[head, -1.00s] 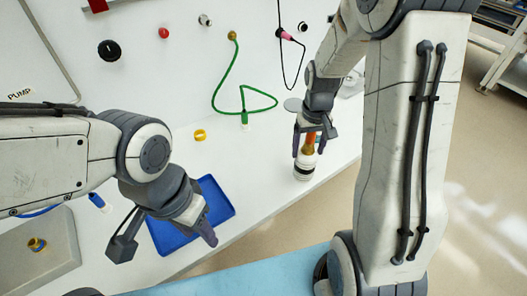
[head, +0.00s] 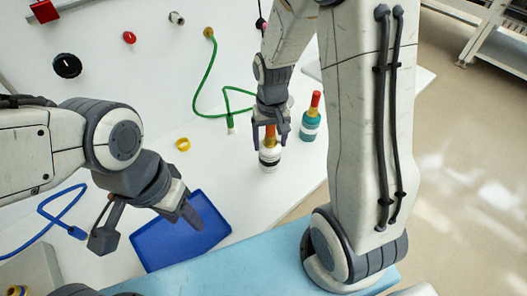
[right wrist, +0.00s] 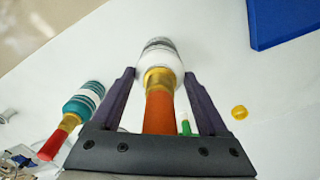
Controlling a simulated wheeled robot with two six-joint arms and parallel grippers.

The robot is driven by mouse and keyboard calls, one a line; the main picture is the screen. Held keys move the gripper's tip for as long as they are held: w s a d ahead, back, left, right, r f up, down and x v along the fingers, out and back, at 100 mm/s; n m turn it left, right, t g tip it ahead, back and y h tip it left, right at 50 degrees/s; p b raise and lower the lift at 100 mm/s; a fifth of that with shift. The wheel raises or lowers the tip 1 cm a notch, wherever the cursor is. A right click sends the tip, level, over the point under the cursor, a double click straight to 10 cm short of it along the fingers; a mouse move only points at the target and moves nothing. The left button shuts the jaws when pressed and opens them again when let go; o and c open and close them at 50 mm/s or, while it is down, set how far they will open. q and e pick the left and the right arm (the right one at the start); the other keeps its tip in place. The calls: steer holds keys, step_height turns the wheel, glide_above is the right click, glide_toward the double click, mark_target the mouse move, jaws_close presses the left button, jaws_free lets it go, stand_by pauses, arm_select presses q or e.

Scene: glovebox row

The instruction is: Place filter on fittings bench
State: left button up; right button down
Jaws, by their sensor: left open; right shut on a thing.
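My right gripper (head: 270,145) is shut on a white bottle-shaped piece (head: 268,159) with dark bands, a brass collar and an orange neck. The right wrist view shows this piece (right wrist: 160,55) between the two fingers, its orange neck running back towards the palm. It is upright at the white bench (head: 235,185); whether its base touches the surface I cannot tell. A similar teal piece (head: 311,125) with white bands and a red top stands just right of it. I cannot tell which is called the filter. My left gripper (head: 148,228) is open and empty, over the blue tray's left side.
The blue tray (head: 180,240) lies at the bench's front edge. A yellow ring (head: 183,144) and a green hose (head: 205,85) are behind it. A blue hose (head: 50,215) lies at left. Knobs, including a black one (head: 67,66), line the back panel. Bench between tray and held piece is clear.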

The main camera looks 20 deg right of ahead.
mark_target(264, 155)
steer(key=shift+s+a+f, duration=0.1)
steer(key=shift+a+f, duration=0.4)
steer(key=shift+a, duration=0.35)
steer(key=shift+a+f, duration=0.1)
steer(key=shift+f, duration=0.2)
steer(key=shift+f+p, duration=0.45)
steer(key=shift+f, duration=1.3)
steer(key=shift+f, duration=0.2)
jaws_free()
steer(key=shift+r, duration=0.15)
